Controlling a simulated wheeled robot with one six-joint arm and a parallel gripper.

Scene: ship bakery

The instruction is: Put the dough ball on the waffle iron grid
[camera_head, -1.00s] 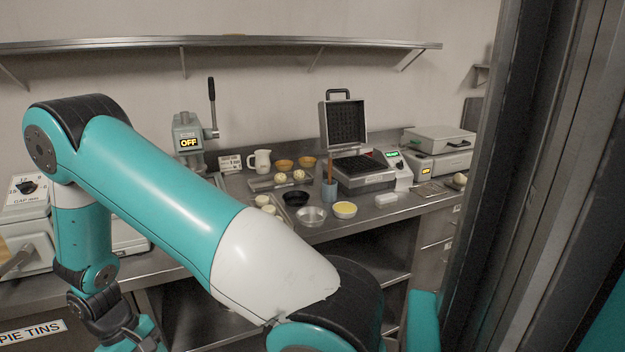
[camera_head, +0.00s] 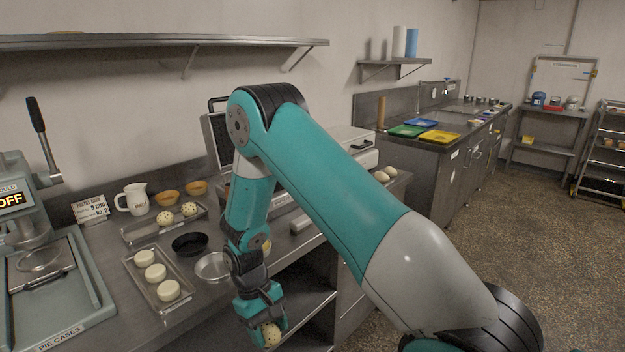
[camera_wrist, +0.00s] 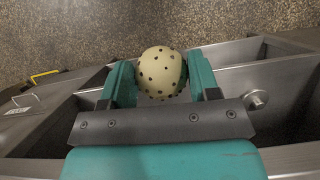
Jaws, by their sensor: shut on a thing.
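My gripper (camera_head: 262,332) is shut on a pale dough ball with dark specks (camera_head: 271,334). It holds the ball in front of the counter edge, above the open lower shelves. In the wrist view the dough ball (camera_wrist: 161,72) sits between the two teal fingers of my gripper (camera_wrist: 160,84). The waffle iron (camera_head: 217,140) stands at the back of the counter with its lid raised. My arm covers most of it, and its lower grid is hidden in the head view.
Two speckled balls lie on a tray (camera_head: 133,235). Another tray (camera_head: 136,272) holds three plain pale pieces. A black bowl (camera_head: 189,244), a metal bowl (camera_head: 211,267) and a white jug (camera_head: 132,198) stand nearby. A press (camera_head: 45,290) is at left. Open floor (camera_head: 530,240) lies at right.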

